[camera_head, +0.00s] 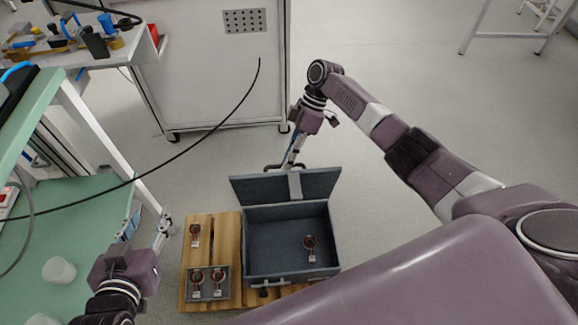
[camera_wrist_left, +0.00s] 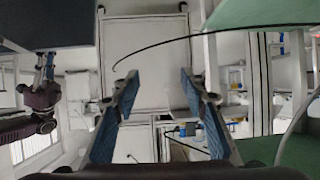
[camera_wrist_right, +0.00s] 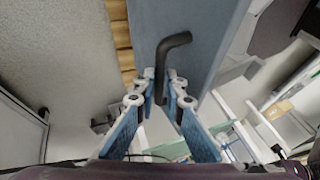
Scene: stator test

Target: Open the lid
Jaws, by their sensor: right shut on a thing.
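The blue-grey box (camera_head: 286,278) stands on a wooden pallet with its lid (camera_head: 258,189) raised, tilted up along the far side, so the inside shows. My right gripper (camera_head: 293,163) is behind the lid's top edge, shut on the lid's black handle (camera_wrist_right: 176,42). In the right wrist view the handle's bent bar sits between the fingertips (camera_wrist_right: 165,85), with the lid face behind it. My left gripper (camera_head: 166,223) is to the left of the pallet, away from the box. Its fingers are apart and empty in the left wrist view (camera_wrist_left: 159,80).
One copper stator (camera_head: 310,242) lies in the box. Others lie on the pallet (camera_head: 227,228) and in a small grey tray (camera_head: 224,292) left of the box. A green table (camera_head: 85,225) stands at left, a white cabinet (camera_head: 215,75) behind. Floor right of the box is clear.

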